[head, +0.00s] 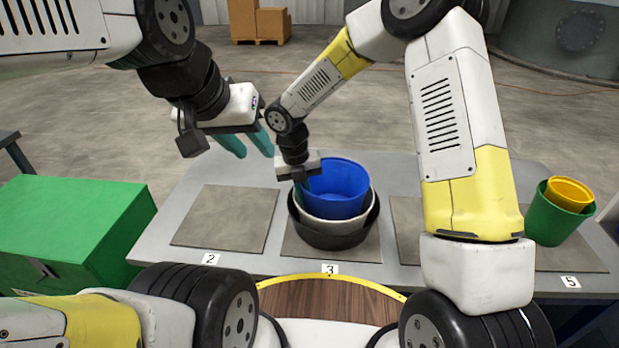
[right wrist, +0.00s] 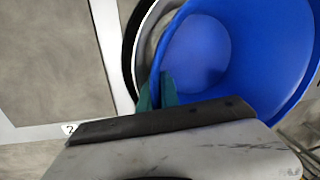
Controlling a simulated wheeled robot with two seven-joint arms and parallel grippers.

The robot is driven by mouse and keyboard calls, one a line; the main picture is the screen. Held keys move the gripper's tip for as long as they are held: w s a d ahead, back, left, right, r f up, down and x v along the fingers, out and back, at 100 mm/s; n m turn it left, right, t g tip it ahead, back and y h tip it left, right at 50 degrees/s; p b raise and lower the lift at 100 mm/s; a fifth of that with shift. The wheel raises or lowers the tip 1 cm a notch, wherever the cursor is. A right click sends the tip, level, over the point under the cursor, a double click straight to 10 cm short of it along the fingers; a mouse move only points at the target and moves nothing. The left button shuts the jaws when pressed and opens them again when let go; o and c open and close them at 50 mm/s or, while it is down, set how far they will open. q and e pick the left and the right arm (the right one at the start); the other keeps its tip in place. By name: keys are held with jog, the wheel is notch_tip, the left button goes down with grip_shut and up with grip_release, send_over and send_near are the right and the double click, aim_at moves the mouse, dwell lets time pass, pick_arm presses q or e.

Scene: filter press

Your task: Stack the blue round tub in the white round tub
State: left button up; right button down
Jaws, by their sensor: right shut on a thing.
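The blue round tub (head: 340,185) is inside the mouth of the white round tub (head: 330,222), its rim well above the white rim. It fills much of the right wrist view (right wrist: 240,55). I cannot tell whether it rests on the white tub's bottom. The white tub sits in a black tub (head: 335,240) on the mat marked 3. My right gripper (head: 303,186) is shut on the blue tub's left wall at the rim; its teal fingers show in the right wrist view (right wrist: 157,92). My left gripper (head: 250,147) is open and empty, left of the tubs above the table.
A green tub (head: 550,222) holding a yellow tub (head: 570,192) stands near label 5 at the right. The mat marked 2 (head: 225,218) is bare. A green cabinet (head: 70,220) stands left of the grey table (head: 165,250). My right arm hides part of the table's right side.

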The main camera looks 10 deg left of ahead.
jog(key=c, duration=1.9)
grip_release()
jog(key=shift+f, duration=0.15)
notch_tip(320, 180, up, 13)
jog(key=a, duration=0.2)
jog(key=s+d+r+m+t+y, duration=0.1)
jog(key=s+d+r+m, duration=0.2)
jog(key=d+r+m, duration=0.35)
jog(key=s+d+r+m+t, duration=0.1)
jog(key=s+d+r+m, duration=0.3)
jog(key=d+m, duration=0.5)
jog(key=shift+s+d+r+m+t+y, duration=0.6)
jog(key=shift+s+d+m, duration=1.05)
jog(key=shift+m, duration=2)
jog(key=shift+s+d+r+m+t+y, duration=0.55)
jog(key=shift+s+d+m, duration=1)
jog(key=shift+m, duration=2.1)
jog(key=shift+s+d+r+m+t+y, duration=0.35)
jog(key=shift+s+d+m+t, duration=0.5)
jog(key=shift+s+m, duration=2.15)
